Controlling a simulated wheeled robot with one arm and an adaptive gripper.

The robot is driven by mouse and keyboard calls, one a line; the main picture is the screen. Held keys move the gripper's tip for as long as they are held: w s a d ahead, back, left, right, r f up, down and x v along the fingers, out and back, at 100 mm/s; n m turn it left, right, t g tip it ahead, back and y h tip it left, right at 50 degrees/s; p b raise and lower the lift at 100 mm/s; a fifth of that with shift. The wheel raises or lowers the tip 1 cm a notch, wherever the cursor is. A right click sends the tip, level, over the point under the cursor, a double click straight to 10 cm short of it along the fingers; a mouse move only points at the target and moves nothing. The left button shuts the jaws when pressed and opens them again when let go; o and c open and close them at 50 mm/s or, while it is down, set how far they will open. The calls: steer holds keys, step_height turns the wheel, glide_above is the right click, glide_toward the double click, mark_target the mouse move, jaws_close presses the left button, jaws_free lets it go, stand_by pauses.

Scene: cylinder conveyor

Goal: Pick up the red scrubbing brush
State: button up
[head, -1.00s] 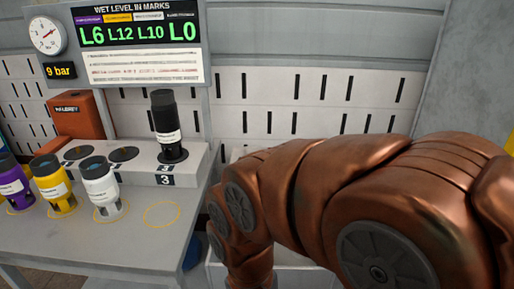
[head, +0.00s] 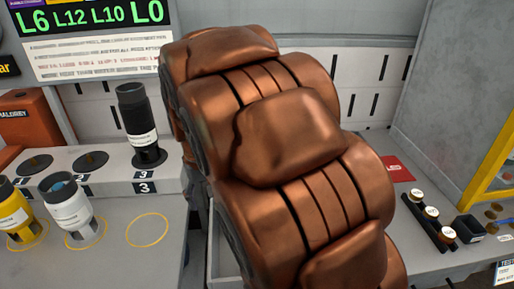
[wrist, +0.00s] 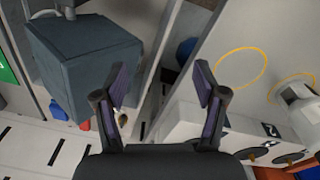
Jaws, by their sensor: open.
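I cannot pick out the red scrubbing brush for certain in either view. In the wrist view, a small red patch (wrist: 85,125) shows beside a dark grey box, and a small brown object (wrist: 124,117) shows near the left finger. Either is too small to identify. My gripper (wrist: 160,75) is open with nothing between its fingers, above a gap beside a grey bench. In the head view my copper arm hides the gripper and what lies below it.
The dark grey box (wrist: 85,60) is close to the left finger. In the head view, a black cylinder (head: 137,115) stands on a raised grey block. White (head: 68,208) and yellow (head: 17,215) cylinders stand on the bench. A right-hand bench holds a black rack (head: 428,222) and a flat red item (head: 397,168).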

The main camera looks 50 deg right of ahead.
steer(key=w+d+f+m+t, duration=0.1)
steer(key=w+d, duration=0.5)
steer(key=d, duration=0.7)
steer(key=w+d+f+m+t+h, duration=0.1)
steer(key=w+d+f, duration=0.3)
steer(key=d, duration=0.9)
steer(key=w+d+f+m+t+h, duration=0.1)
steer(key=w+d+f+m, duration=0.1)
steer(key=w+d, duration=0.8)
steer(key=shift+d+f, duration=0.3)
steer(key=shift+d, duration=0.5)
steer(key=shift+d+f, duration=0.25)
steer(key=shift+d, duration=0.55)
steer(key=shift+d+f, duration=0.1)
steer(key=shift+d, duration=0.1)
steer(key=shift+w+d+f, duration=0.15)
steer(key=shift+w+f, duration=0.05)
steer(key=shift+f, duration=0.45)
steer(key=shift+a+p+x, duration=0.15)
steer(key=shift+p+x, duration=0.25)
steer(key=shift+x, duration=1.2)
steer(key=shift+a+p+x, duration=0.15)
steer(key=shift+p+x, duration=0.2)
steer(key=shift+x, duration=1.25)
steer(key=shift+w, duration=0.2)
steer(key=shift+f, duration=0.25)
